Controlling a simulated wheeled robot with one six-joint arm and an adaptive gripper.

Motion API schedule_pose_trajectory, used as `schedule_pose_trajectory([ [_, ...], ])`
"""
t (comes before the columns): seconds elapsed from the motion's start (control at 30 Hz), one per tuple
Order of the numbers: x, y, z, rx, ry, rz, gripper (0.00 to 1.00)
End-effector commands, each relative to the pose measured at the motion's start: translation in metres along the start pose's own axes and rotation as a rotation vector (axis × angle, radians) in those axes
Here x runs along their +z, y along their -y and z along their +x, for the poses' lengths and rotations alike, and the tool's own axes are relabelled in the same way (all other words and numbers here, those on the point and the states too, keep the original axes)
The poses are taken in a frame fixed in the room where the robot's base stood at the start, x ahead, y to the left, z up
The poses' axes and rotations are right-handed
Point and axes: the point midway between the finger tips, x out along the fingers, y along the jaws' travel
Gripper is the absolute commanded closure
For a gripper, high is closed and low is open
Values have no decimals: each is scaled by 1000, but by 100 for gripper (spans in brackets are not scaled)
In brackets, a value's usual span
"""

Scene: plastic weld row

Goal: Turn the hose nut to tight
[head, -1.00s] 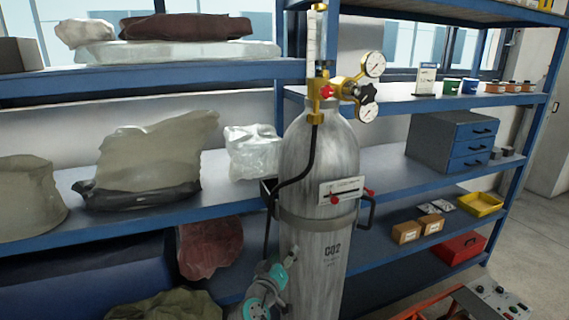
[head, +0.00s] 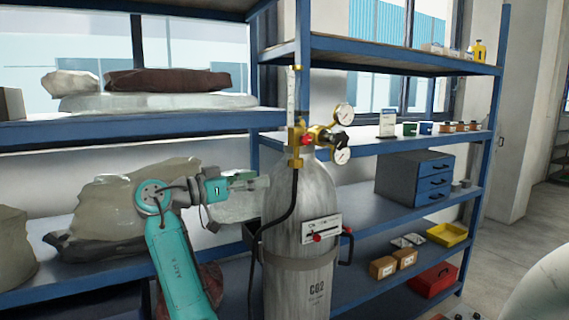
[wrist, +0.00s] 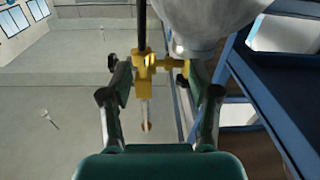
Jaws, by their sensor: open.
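The gas cylinder marked CO2 (head: 315,205) stands upright in front of the shelves. A brass regulator (head: 296,138) with two round gauges sits on top. A black hose (head: 294,195) hangs from its lower end, where the small brass hose nut (head: 295,163) sits. My gripper (head: 262,183) reaches in from the left, just left of the hose and a little below the nut. In the wrist view my gripper (wrist: 160,75) is open, with the brass fitting (wrist: 145,65) and hose (wrist: 142,25) showing between the fingers. I cannot tell whether a finger touches them.
Blue shelves (head: 395,147) stand behind the cylinder, with a grey drawer cabinet (head: 400,180) and a yellow tray (head: 447,235) at right. Wrapped bundles (head: 100,205) fill the left shelf behind my arm. A black handle (head: 348,245) sticks out at the cylinder's right.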

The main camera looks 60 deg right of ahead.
Motion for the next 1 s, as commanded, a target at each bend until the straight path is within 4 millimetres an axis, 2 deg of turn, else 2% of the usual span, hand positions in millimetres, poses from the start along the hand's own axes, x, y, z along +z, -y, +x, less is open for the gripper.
schedule_pose_trajectory([
  [0.03,-14,-6,2,33,13,26,38],
  [0.1,-26,-13,4,67,26,51,38],
  [0.23,-36,-21,6,101,40,76,38],
  [0.47,-36,-24,27,108,41,78,38],
  [0.8,-33,-30,86,107,41,79,38],
  [1.0,-32,-31,107,104,40,78,38],
])
